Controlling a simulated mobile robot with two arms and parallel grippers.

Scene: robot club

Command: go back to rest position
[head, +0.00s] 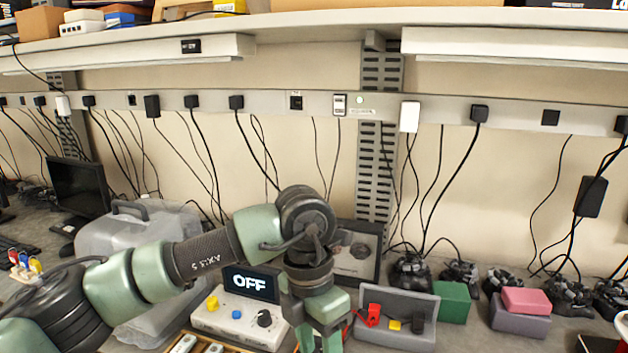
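My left arm reaches in from the left across the bench, and its green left gripper (318,338) points down at the bottom middle. Its fingertips run out of the bottom edge, so I cannot tell whether it is open or shut, or whether it holds anything. It is in front of the gap between a white control box (225,322) and a grey open box (398,302). My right gripper is not in view.
The white box has a display reading OFF (250,283). The grey box holds red, yellow and black parts. Green (452,302) and pink (526,300) blocks stand to the right. A clear plastic case (140,228) and monitor (80,185) are left; a shelf (330,22) hangs above.

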